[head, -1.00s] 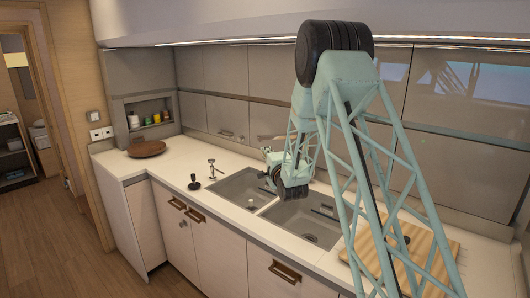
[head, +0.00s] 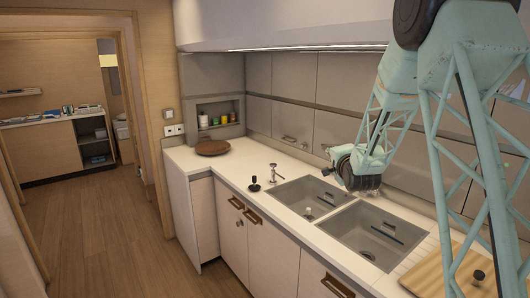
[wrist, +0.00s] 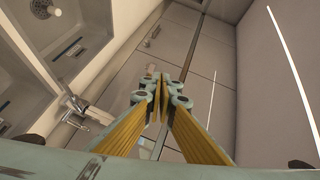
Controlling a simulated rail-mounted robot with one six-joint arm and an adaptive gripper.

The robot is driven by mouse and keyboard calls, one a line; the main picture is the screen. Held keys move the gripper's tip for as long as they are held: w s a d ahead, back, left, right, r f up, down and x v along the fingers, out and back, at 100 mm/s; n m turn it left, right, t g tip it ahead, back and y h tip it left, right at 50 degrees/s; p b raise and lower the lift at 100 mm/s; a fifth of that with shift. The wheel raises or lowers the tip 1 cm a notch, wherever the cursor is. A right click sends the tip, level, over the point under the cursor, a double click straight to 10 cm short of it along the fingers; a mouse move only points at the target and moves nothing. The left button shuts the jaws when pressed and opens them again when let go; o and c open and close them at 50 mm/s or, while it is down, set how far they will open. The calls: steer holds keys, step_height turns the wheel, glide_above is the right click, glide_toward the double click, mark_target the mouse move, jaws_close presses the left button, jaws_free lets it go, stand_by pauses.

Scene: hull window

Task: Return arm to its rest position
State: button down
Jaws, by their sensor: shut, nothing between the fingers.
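My arm rises at the right of the head view, its elbow cut off by the top edge. Its wrist end hangs above the back of the two sink basins, and the fingers cannot be made out there. In the wrist view my gripper (wrist: 162,82) shows its yellow fingers closed together, with nothing between them. It points toward the grey wall panels (wrist: 190,60) and is apart from them.
A metal tap (head: 273,171) and a black-knobbed item (head: 255,185) stand left of the sinks. A wooden board (head: 430,277) lies at the right. A round brown board (head: 212,147) and a niche with jars (head: 204,121) are at the far end. The floor at left is clear.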

steer(key=s+a+r+n+g, duration=0.25)
steer(key=s+r+n, duration=0.2)
steer(key=s, duration=1.15)
steer(key=s+a+r+n+g, duration=0.1)
steer(key=s+r+n+g, duration=0.3)
steer(key=s, duration=1.2)
steer(key=s+a+f+n+g, duration=0.1)
steer(key=s+n+g, duration=0.1)
steer(key=s, duration=1.9)
steer(key=s+a+f+n+g, duration=0.1)
steer(key=s+n+g, duration=0.2)
steer(key=s, duration=1.9)
steer(key=shift+s+a+f+n, duration=0.25)
steer(key=shift+s+a+n, duration=0.1)
steer(key=shift+n, duration=0.6)
